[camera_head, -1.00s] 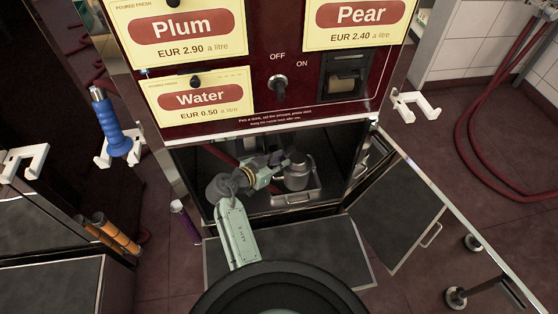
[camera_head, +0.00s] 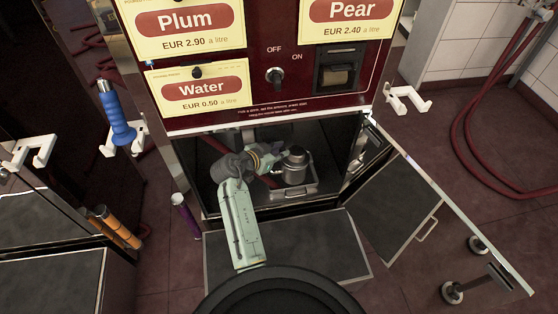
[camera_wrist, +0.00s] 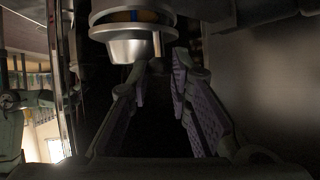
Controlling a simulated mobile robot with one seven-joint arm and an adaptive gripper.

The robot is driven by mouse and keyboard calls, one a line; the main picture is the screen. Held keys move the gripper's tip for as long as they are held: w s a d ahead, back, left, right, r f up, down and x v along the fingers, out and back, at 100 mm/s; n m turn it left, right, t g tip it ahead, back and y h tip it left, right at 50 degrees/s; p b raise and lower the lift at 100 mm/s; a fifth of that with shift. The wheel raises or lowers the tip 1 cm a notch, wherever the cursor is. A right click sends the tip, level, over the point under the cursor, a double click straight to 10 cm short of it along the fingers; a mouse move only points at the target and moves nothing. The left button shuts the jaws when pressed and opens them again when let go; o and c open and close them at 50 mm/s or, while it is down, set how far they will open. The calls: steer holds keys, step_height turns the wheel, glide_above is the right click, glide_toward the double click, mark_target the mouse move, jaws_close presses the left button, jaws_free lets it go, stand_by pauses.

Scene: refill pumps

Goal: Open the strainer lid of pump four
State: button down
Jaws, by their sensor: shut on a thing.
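In the head view a grey metal strainer pot (camera_head: 296,170) with a round lid (camera_head: 295,154) on top stands upright in the open cabinet. My gripper (camera_head: 281,152) reaches in from the left and is at the lid's left side, its fingertips partly hidden. In the wrist view my two purple-padded fingers (camera_wrist: 159,66) are close to a rounded silver part (camera_wrist: 130,46) with a yellowish band, at the top of the picture. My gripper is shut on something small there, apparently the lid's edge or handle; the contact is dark.
The pot is in a shallow metal tray (camera_head: 309,188). The cabinet door (camera_head: 392,213) hangs open at the right. The cabinet's walls and top hem in my arm. A purple cylinder (camera_head: 185,215) stands on the floor at the left.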

mark_target(286, 159)
steer(key=shift+w+d+r+m+g+y+p, duration=0.1)
steer(key=shift+d+r+m+g+y+p, duration=0.2)
steer(key=shift+d+r+y+p, duration=0.4)
steer(key=shift+w+d+r+m+g+y+p, duration=0.1)
steer(key=shift+d+r+m+g+y+p, duration=0.15)
steer(key=shift+d+r+y+p, duration=0.4)
steer(key=shift+a, duration=0.25)
steer(key=c, duration=1.5)
jaws_free()
steer(key=shift+o, duration=0.2)
steer(key=v, duration=1.2)
steer(key=shift+o, duration=0.5)
steer(key=shift+a, duration=0.15)
